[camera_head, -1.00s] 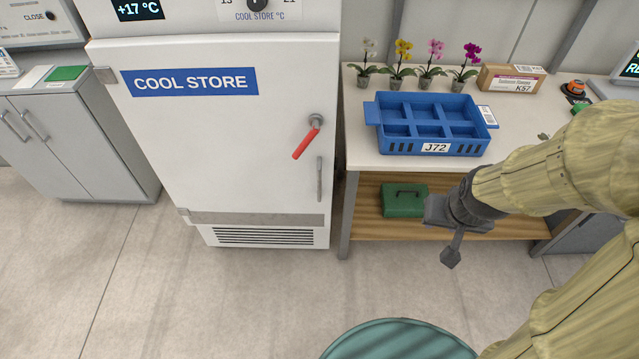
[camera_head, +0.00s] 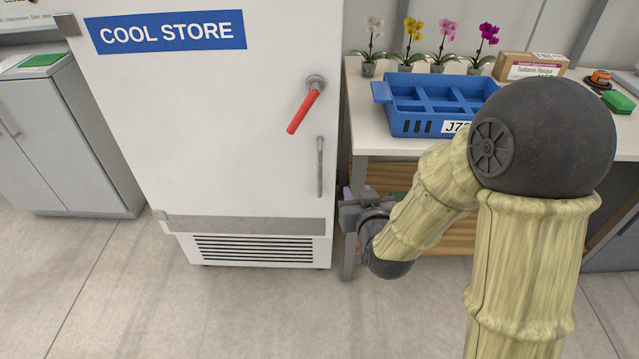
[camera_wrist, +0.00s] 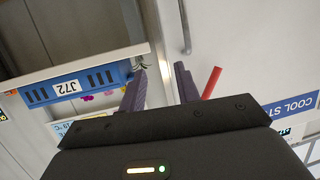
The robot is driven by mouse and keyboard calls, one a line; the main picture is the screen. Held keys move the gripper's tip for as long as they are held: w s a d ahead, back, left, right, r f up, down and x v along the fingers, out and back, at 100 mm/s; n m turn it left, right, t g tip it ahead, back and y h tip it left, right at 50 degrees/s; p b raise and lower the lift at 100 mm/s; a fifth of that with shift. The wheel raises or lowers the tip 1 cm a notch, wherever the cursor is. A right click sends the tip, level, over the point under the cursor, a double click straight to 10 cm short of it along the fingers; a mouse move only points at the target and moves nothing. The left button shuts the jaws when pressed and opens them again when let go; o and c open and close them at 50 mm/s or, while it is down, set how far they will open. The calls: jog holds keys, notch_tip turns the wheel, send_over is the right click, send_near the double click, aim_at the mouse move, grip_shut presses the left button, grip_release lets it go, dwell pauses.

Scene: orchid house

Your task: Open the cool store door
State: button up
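The white cool store door (camera_head: 200,110) looks shut in the head view. A red lever (camera_head: 304,110) on a grey pivot slants down to the left near its right edge. A grey vertical pull bar (camera_head: 320,167) is below the lever. My gripper (camera_head: 352,205) is right of the door's lower right edge, beside the table leg; my arm partly hides it. In the wrist view my gripper (camera_wrist: 160,80) has its fingers apart with nothing between them. The red lever (camera_wrist: 211,82) shows just right of the fingers, and the pull bar (camera_wrist: 184,28) shows ahead.
A table (camera_head: 366,140) stands right of the cool store, with a blue crate (camera_head: 398,122) marked J72, several potted orchids and a cardboard box (camera_head: 531,66). A grey cabinet (camera_head: 75,145) stands to the left. The floor (camera_head: 230,310) before the door is clear.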

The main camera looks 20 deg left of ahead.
jog(key=s+a+f+t+y+b, duration=0.1)
jog(key=a+f+t+y+b, duration=0.1)
jog(key=a+f+b, duration=0.3)
jog(key=shift+s+a+f+t+b, duration=0.15)
jog(key=shift+f+t+b, duration=0.35)
jog(key=shift+b, duration=0.4)
jog(key=shift+r, duration=0.1)
